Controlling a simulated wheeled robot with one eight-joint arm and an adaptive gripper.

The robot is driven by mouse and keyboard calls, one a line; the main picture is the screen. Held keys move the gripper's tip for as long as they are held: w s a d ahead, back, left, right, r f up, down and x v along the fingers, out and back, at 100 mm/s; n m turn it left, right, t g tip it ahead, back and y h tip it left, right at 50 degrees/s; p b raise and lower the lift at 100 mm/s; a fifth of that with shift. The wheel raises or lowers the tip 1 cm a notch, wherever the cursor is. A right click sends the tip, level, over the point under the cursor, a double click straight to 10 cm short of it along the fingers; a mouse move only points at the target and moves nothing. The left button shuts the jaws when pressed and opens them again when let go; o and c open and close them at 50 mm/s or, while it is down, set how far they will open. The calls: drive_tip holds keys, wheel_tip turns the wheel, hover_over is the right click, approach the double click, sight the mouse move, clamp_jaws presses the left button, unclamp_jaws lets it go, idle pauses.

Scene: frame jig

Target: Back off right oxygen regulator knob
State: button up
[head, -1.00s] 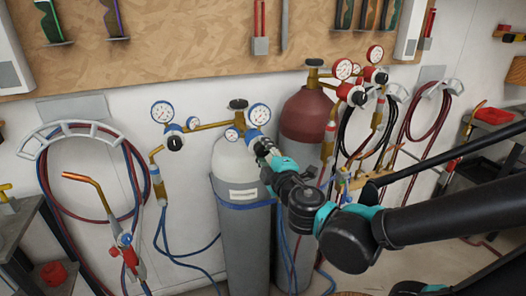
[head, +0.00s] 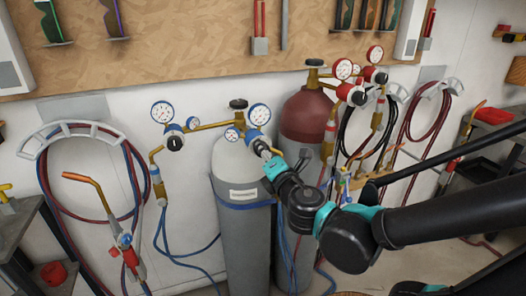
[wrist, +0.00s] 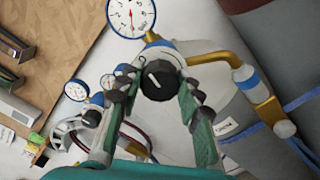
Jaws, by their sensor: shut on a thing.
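The right oxygen regulator (head: 254,132) is blue and brass with white gauges, above the grey oxygen cylinder (head: 243,230). Its black knob (wrist: 160,80) carries a short white line and faces me in the wrist view. My gripper (wrist: 158,88) is shut on this knob, one finger on each side. In the head view my gripper (head: 265,154) covers most of the knob. A blue-rimmed gauge (wrist: 130,14) with a red needle sits just above the knob in the wrist view. The left oxygen regulator (head: 172,130), with its own black knob, is apart to the left.
A red-topped cylinder (head: 305,118) with red regulators stands close behind my gripper on the right. A brass outlet and blue hose fitting (wrist: 250,82) lie right of the knob in the wrist view. A torch (head: 100,195) and coiled hoses hang at the left.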

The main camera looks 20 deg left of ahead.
drive_tip(key=shift+n, duration=0.4)
drive_tip(key=o, duration=1.2)
drive_tip(key=shift+c, duration=0.2)
drive_tip(key=v, duration=1.2)
